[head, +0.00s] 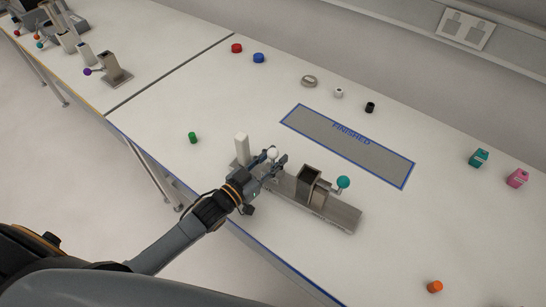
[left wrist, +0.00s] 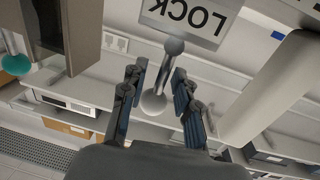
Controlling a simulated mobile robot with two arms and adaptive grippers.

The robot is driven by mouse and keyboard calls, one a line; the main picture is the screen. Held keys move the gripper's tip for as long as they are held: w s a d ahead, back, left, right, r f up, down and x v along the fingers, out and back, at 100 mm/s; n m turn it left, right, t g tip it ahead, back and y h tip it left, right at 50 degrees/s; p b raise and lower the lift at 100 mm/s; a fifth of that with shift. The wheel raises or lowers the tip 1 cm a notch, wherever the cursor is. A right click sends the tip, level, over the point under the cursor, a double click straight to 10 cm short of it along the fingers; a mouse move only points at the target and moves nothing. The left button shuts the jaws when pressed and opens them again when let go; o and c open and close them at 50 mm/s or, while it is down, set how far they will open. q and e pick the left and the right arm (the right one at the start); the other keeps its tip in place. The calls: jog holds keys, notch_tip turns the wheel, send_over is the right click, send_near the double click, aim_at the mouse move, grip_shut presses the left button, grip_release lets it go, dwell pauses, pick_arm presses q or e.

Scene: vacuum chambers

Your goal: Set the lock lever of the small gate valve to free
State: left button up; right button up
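The small gate valve (head: 318,205) stands on the table in the head view, a grey metal body on a flat base with a teal ball knob (head: 343,182) at its right. Its lock lever has a pale ball knob (head: 272,153). In the left wrist view, the lever (left wrist: 172,62) comes from a plate (left wrist: 195,18) marked LOCK, and its ball lies between my fingers. My left gripper (head: 281,164) is open around the lever, with gaps visible on both sides; it also shows in the left wrist view (left wrist: 160,72). My right gripper is not in view.
A white upright block (head: 242,148) stands left of the lever, close to my gripper. A FINISHED mat (head: 345,146) lies behind the valve, empty. Small coloured caps and boxes are scattered around, including a green cap (head: 192,137) and an orange one (head: 434,286).

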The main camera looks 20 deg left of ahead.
pick_arm(q)
grip_shut()
jog(key=shift+r, duration=0.1)
jog(key=shift+a, duration=0.1)
jog(key=n, duration=0.1)
jog(key=a+n+b, duration=0.1)
jog(key=n, duration=0.1)
jog(key=n+t, duration=0.1)
jog(key=shift+w+a+f+n, duration=0.3)
jog(key=shift+n, duration=0.1)
jog(key=shift+w+a+f+n+t+b, duration=0.2)
jog(key=shift+n+b, duration=0.25)
jog(key=shift+n, duration=0.5)
jog(key=shift+s+a+f+n+t+b, duration=0.15)
jog(key=shift+a+n+b, duration=0.25)
jog(key=shift+n, duration=0.6)
jog(key=shift+w+a+f+n+t+b, duration=0.2)
jog(key=shift+n+b, duration=0.3)
jog(key=shift+n, duration=0.45)
jog(key=shift+y, duration=0.3)
jog(key=shift+s, duration=0.1)
